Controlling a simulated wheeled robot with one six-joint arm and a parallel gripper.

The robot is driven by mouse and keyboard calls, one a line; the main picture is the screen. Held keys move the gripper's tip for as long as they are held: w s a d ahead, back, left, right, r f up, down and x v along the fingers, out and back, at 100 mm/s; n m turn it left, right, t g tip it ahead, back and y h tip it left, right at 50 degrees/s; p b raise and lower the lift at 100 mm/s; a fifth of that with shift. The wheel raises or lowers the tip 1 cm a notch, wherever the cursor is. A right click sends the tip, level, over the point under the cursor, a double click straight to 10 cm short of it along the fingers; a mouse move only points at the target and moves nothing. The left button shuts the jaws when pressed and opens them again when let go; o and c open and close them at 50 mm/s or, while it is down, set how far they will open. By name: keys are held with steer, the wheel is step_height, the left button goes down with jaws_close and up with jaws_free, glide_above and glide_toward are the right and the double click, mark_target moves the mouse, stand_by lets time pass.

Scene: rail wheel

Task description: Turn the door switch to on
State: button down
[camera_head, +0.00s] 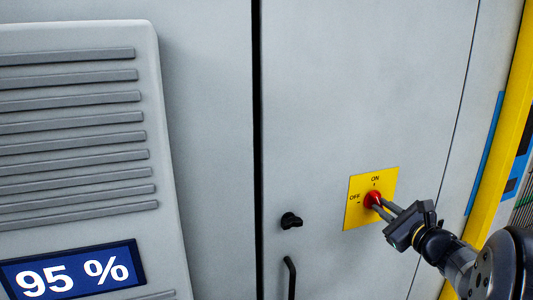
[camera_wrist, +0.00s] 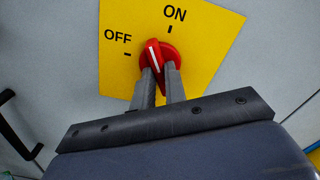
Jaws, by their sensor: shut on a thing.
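The door switch is a red rotary knob (camera_head: 373,199) on a yellow plate (camera_head: 355,215) fixed to the grey cabinet door. The plate is marked OFF at the left and ON at the top. In the wrist view the knob (camera_wrist: 154,50) has a white pointer line that stands between the OFF and ON marks, somewhat nearer ON. My gripper (camera_head: 381,208) reaches in from the lower right. In the wrist view its two fingers (camera_wrist: 160,77) are shut on the knob's raised grip, one on each side. The fingers hide the knob's lower part.
A black knob (camera_head: 291,220) and a black handle (camera_head: 290,278) are on the door left of the plate. A grey louvred panel with a 95 % display (camera_head: 75,272) fills the left. A yellow post (camera_head: 500,130) stands at the right, close to my arm.

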steer(key=shift+m+p, duration=0.6)
steer(key=shift+m, duration=0.5)
steer(key=shift+r+m+p, duration=0.1)
steer(key=shift+m+p, duration=0.4)
steer(key=shift+p, duration=0.05)
steer(key=m, duration=0.3)
steer(key=c, duration=1.3)
jaws_free()
steer(key=shift+s, duration=0.1)
